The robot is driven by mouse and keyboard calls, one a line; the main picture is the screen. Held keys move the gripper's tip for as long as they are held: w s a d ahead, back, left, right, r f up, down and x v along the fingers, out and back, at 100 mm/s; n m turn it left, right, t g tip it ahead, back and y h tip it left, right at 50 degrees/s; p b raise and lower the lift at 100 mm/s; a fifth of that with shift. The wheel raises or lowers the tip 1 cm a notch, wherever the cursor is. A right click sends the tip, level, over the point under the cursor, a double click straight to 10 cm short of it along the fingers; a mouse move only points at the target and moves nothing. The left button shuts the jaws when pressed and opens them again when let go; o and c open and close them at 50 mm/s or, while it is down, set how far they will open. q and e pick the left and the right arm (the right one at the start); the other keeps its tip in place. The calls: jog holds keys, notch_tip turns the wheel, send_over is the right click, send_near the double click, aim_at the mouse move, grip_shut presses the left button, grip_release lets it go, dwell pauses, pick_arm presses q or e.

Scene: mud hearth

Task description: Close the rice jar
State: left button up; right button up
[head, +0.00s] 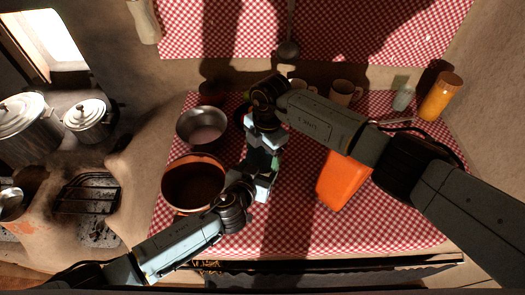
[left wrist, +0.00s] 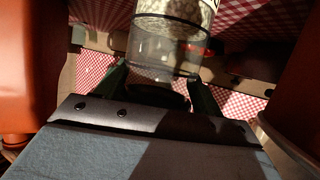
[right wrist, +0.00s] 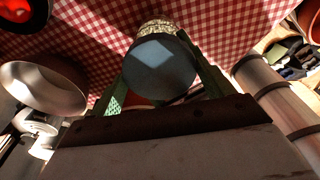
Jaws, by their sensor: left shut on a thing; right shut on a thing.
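The rice jar (left wrist: 168,45) is a clear cylinder with pale grains, seen between my left gripper's fingers (left wrist: 162,92) in the left wrist view. My left gripper is shut on it. In the right wrist view a round, dark blue-grey lid (right wrist: 158,72) sits between the fingers of my right gripper (right wrist: 160,88), which is shut on it. Pale grains of the jar show just behind the lid. I cannot tell whether the lid is seated on the jar. In the head view both grippers meet over the cloth, and the arms mostly hide jar and lid.
A metal bowl (head: 203,128) and a brown pot (head: 194,184) stand left of the grippers. An orange block-shaped container (head: 343,181) is to the right. Mugs (head: 345,92), a small glass (head: 403,98) and an orange jar (head: 441,96) stand along the back. Front-right cloth is clear.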

jog(key=o, duration=1)
jog(key=shift+r, duration=2.3)
